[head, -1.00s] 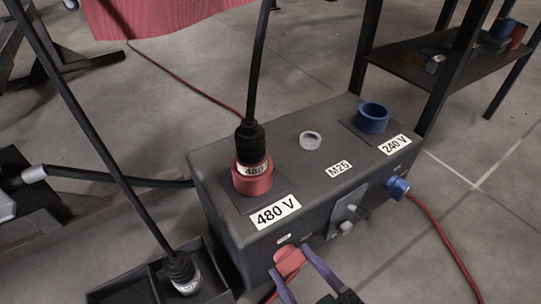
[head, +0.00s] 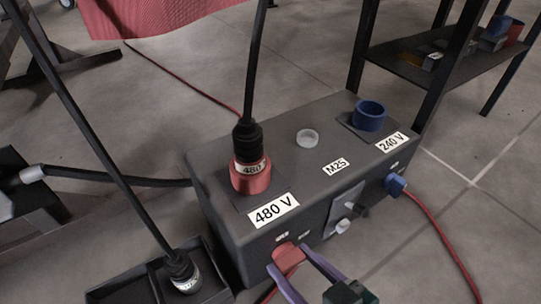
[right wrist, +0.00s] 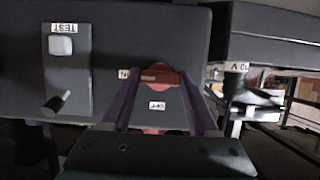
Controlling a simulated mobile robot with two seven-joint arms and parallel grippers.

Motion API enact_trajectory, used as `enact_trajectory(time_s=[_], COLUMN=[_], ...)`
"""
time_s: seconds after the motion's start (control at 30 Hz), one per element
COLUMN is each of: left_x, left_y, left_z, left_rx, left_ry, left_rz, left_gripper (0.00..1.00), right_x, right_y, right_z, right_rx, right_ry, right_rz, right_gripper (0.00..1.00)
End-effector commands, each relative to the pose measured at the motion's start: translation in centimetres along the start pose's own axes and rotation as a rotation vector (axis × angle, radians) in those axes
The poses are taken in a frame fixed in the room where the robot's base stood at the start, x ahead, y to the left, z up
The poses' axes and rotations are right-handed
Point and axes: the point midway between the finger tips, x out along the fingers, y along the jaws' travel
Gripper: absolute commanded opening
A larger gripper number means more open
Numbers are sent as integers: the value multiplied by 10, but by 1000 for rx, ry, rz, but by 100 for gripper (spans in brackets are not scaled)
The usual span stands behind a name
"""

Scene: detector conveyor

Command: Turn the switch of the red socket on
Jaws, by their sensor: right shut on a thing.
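The red socket (head: 251,183) sits on top of the grey box, with a black-cabled plug in it, behind the "480 V" label. Its red switch (head: 287,253) is on the box's front face, below that label. My right gripper (head: 288,258) is at this switch, one purple finger on each side, shut on it. In the right wrist view the red switch (right wrist: 162,75) lies between the fingertips (right wrist: 160,72). A small "ON" label is beside it and an upside-down "OFF" label shows between the fingers. The switch's exact angle is hard to tell. My left gripper is not in view.
The grey box (head: 312,200) also carries a blue socket (head: 369,115), a blue switch (head: 396,184) and a test panel (head: 345,208). A black tray (head: 125,290) holding a second plug (head: 183,273) stands at the left. A dark shelf (head: 405,65) is behind.

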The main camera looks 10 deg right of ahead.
Motion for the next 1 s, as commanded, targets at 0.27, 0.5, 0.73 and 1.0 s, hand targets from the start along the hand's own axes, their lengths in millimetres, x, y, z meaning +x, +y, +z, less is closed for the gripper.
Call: enact_trajectory(time_s=[0.27, 0.5, 0.73, 1.0], left_x=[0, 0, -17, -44], left_y=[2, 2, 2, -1], left_z=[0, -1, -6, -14], left_rx=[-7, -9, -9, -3], left_ry=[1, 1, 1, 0], left_rz=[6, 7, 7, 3], left_gripper=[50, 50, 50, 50], right_x=[-1, 0, -24, -78], right_y=[0, 0, 0, 0], right_z=[2, 1, -3, -3], right_rx=[2, 1, 1, 1], right_ry=[-6, -3, -7, -7], right_rz=[1, 1, 1, 1], right_gripper=[86, 90, 90, 90])
